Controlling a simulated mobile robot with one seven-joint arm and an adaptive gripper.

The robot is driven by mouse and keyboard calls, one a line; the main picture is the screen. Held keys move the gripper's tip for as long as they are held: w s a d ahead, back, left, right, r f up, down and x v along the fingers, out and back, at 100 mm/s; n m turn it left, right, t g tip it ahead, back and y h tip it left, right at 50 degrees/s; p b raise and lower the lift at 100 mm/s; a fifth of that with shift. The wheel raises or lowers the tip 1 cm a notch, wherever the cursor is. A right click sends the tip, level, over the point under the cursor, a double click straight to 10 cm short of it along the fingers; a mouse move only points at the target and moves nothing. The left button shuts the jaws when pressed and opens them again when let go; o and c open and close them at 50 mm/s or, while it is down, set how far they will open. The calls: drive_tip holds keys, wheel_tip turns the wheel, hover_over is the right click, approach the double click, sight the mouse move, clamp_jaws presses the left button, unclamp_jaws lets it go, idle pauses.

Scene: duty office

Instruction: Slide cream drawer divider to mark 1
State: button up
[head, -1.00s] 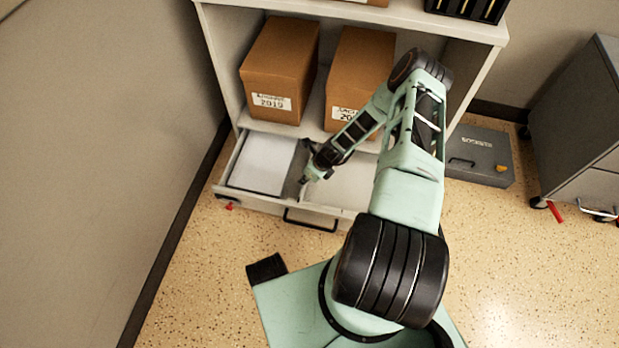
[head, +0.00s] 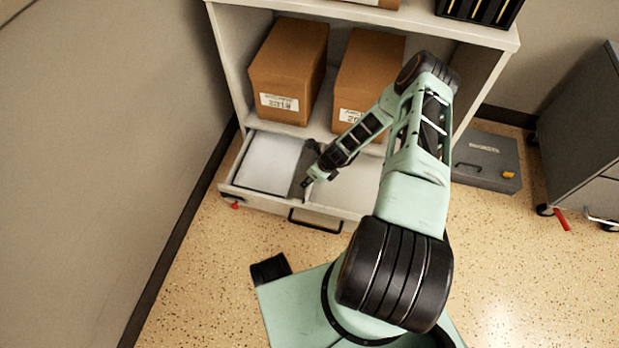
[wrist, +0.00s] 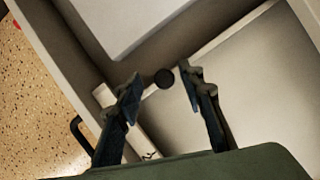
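The open drawer (head: 240,196) is at the bottom of the shelf unit, with a black handle (head: 315,222) in front. In the wrist view, the thin pale divider (wrist: 232,38) runs across the drawer between the white block side and an empty cream-floored compartment (wrist: 262,85). A dark round knob (wrist: 165,79) shows at its near end. My gripper (wrist: 160,82) is open, its fingertips on either side of the knob with visible gaps. In the head view my gripper (head: 306,184) is low over the drawer and hides the divider's near end. I cannot read mark 1.
A white stack (head: 270,162) fills the drawer's left compartment. Brown boxes (head: 290,70) stand on the shelf above it. A grey case (head: 487,160) lies on the floor to the right, near a grey wheeled cabinet (head: 585,150). A wall is close on the left.

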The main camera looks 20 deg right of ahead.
drive_tip(key=v, duration=1.2)
drive_tip(key=shift+a, duration=0.1)
